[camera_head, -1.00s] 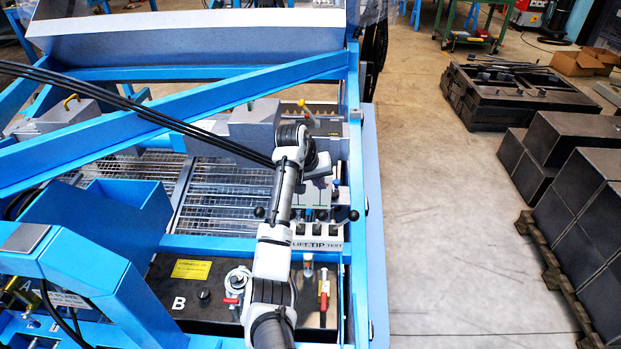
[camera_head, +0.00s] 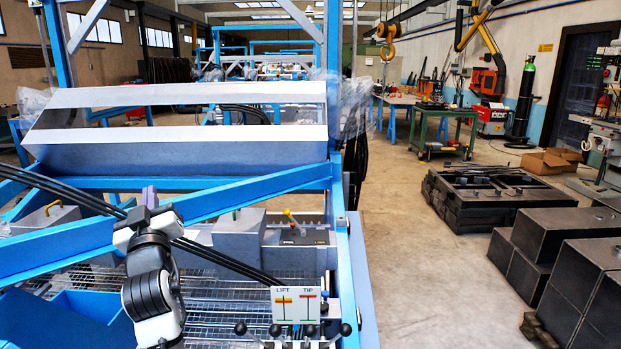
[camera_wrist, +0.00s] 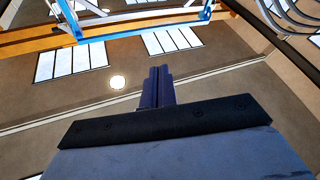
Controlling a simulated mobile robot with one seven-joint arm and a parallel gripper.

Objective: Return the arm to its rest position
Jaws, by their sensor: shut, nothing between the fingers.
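My arm (camera_head: 153,285) is folded upright left of centre in the head view, in front of the blue machine frame (camera_head: 250,190). My gripper (camera_head: 149,196) points upward at the top of the arm, above the wire mesh deck. In the wrist view my gripper (camera_wrist: 160,88) has its two dark fingers side by side and closed, with nothing between them. The gripper touches nothing that I can see.
The lever panel marked LIFT and TIP (camera_head: 297,304) stands right of my arm, with black-knobbed levers below. Black hoses (camera_head: 225,261) run behind my arm across the frame. Dark steel boxes (camera_head: 560,240) stand at the right. The floor (camera_head: 420,290) between them and the machine is clear.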

